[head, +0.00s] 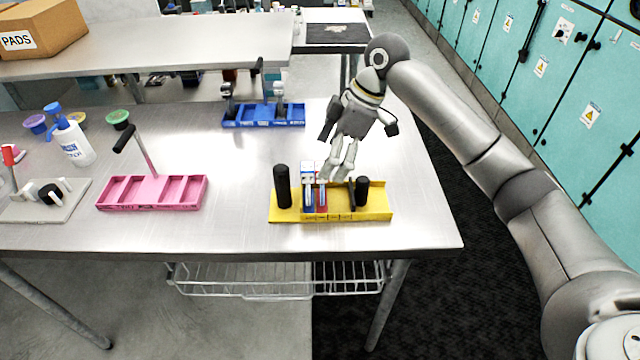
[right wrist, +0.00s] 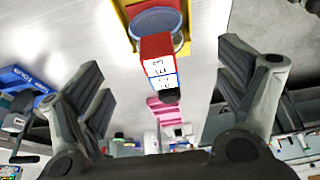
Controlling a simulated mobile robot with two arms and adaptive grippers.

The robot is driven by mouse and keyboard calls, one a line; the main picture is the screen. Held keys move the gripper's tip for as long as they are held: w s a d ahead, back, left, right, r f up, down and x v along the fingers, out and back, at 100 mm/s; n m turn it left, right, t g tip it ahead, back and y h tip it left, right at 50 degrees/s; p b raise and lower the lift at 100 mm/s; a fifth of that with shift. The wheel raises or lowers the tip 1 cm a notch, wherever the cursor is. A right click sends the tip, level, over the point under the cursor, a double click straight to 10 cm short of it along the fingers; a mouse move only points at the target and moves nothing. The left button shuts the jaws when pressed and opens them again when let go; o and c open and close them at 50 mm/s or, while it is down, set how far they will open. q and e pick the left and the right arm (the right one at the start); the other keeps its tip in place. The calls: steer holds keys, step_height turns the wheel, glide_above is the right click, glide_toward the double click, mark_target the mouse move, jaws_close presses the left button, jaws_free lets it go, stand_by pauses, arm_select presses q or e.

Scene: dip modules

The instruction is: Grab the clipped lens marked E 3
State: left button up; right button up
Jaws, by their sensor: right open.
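The yellow rack (head: 380,205) holds a red clipped piece (head: 321,198) beside a blue one (head: 308,198), both upright. In the right wrist view the red piece (right wrist: 152,46) bears a white label that reads E3, turned sideways. The blue piece (right wrist: 172,82) behind it has a label that is only partly legible. My right gripper (head: 338,172) is open and empty, just above and right of the red piece. In its wrist view the fingers (right wrist: 165,85) stand apart on either side of the pieces. My left gripper is not in view.
Black upright posts stand at the left (head: 282,186) and right (head: 361,191) of the yellow rack. A pink rack (head: 190,192) stands to the left and a blue rack (head: 262,123) behind. A squeeze bottle (head: 75,143) is farther left. The table between the racks is bare.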

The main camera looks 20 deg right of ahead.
mark_target(316, 178)
steer(key=shift+x, duration=0.9)
steer(key=shift+s+a+f, duration=0.1)
steer(key=shift+a+f, duration=0.1)
steer(key=shift+f, duration=0.05)
steer(key=x, duration=0.1)
steer(key=p+x, duration=0.1)
steer(key=x, duration=0.1)
steer(key=p+x, duration=0.1)
steer(key=x, duration=0.1)
steer(key=shift+w+a, duration=0.1)
steer(key=shift+w, duration=0.15)
steer(key=shift+c, duration=1.6)
steer(key=c, duration=0.5)
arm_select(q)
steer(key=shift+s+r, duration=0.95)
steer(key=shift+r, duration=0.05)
arm_select(e)
steer(key=c, duration=0.3)
steer(key=shift+r, duration=0.1)
steer(key=shift+c, duration=0.2)
